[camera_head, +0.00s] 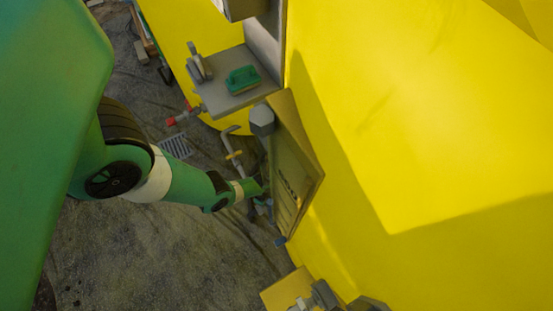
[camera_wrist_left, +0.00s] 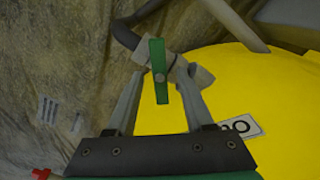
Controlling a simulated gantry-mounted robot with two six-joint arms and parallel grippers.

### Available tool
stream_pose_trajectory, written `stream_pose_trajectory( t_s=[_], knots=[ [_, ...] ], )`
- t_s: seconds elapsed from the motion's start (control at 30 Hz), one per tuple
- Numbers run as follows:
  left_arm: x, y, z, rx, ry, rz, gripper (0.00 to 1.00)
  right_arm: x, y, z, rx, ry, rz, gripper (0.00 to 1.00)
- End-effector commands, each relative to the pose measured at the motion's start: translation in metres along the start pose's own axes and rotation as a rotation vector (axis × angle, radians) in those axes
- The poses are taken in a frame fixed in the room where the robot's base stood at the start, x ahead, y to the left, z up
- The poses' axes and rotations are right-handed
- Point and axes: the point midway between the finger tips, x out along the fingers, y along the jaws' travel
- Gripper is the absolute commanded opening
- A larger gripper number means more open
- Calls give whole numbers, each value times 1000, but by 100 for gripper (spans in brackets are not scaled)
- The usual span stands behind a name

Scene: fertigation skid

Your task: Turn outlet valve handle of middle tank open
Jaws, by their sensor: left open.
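A green valve handle (camera_wrist_left: 158,72) shows in the left wrist view, on a grey valve body (camera_wrist_left: 195,76) with a dark pipe elbow behind. It lies roughly upright in that picture. My left gripper (camera_wrist_left: 160,80) is open, with one finger on each side of the handle; I cannot tell whether either touches it. In the head view my left gripper (camera_head: 262,203) is low beside a large yellow tank (camera_head: 420,130), and the handle cannot be made out there. My right gripper is not in view.
A grey shelf (camera_head: 232,105) with a green object (camera_head: 243,79) stands above my left gripper. A pipe with a red end (camera_head: 173,121) and a floor grate (camera_head: 176,146) lie beyond. The floor (camera_head: 150,260) below is clear.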

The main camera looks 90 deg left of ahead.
Motion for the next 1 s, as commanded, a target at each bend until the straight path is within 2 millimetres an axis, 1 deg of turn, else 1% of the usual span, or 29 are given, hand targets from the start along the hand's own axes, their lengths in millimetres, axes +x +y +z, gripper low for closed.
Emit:
stream_pose_trajectory(
  t_s=[0.23,0.37,0.4,0.47,0.5,0.53,1.0],
  knots=[
    [0,0,0,0,0,0,52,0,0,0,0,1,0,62],
    [0,0,0,0,0,0,29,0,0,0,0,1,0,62],
    [0,0,0,0,0,0,22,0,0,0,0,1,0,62],
    [0,0,0,0,0,0,11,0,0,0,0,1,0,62],
    [0,0,0,0,0,0,4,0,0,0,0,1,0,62],
    [0,0,0,0,0,0,0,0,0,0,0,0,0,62],
    [0,0,0,-30,0,0,0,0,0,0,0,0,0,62]
  ],
)
